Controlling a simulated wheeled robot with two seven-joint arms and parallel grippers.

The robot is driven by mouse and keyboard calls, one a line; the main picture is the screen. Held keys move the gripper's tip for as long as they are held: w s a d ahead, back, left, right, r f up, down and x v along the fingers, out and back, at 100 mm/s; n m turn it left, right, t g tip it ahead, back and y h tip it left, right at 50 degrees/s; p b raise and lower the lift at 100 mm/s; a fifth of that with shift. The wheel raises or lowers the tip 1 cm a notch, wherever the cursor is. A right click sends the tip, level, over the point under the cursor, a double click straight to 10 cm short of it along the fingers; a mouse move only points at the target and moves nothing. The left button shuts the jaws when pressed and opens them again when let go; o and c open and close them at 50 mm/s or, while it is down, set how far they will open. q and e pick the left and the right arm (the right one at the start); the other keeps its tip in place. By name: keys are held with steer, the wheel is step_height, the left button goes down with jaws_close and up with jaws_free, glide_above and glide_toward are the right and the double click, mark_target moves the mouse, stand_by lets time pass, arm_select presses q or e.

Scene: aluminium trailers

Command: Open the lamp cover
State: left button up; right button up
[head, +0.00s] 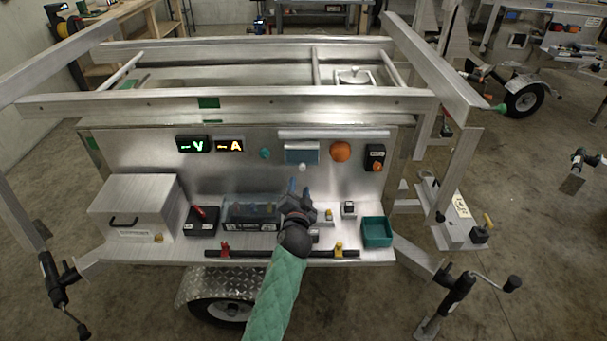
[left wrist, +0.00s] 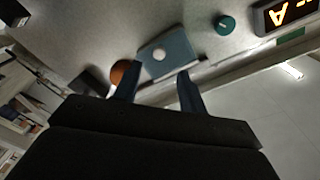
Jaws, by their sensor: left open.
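A blue-grey rectangular cover (head: 301,153) with a pale round knob (head: 301,167) at its lower edge is on the trailer's upright metal panel, below a long silver strip. I take it to be the lamp cover. My left gripper (head: 298,187) is just below and in front of it, with its blue fingers open and pointing up at it. In the left wrist view the cover (left wrist: 176,48) and its white knob (left wrist: 158,55) lie just beyond and between the open fingers (left wrist: 160,70). No contact shows, and nothing is held. My right gripper is not in view.
An orange dome (head: 340,151), a teal knob (head: 265,153), a black switch box (head: 375,157) and lit V and A displays (head: 211,144) share the panel. A metal box (head: 135,208), a clear-lidded case (head: 250,214) and a teal bin (head: 377,232) stand on the shelf below.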

mark_target(302, 169)
arm_select(q)
steer(key=w, duration=0.2)
steer(key=w+p, duration=0.1)
steer(key=w, duration=0.1)
steer(key=w+p, duration=0.1)
steer(key=w, duration=0.1)
steer(key=shift+w+d+r, duration=0.1)
steer(key=shift+d+r, duration=0.05)
steer(key=shift+d, duration=0.15)
steer(key=shift+w+d, duration=0.1)
steer(key=shift+w, duration=0.5)
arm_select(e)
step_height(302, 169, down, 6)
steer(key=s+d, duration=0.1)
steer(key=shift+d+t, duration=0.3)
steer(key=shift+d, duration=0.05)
arm_select(q)
steer(key=shift+c, duration=0.4)
jaws_close()
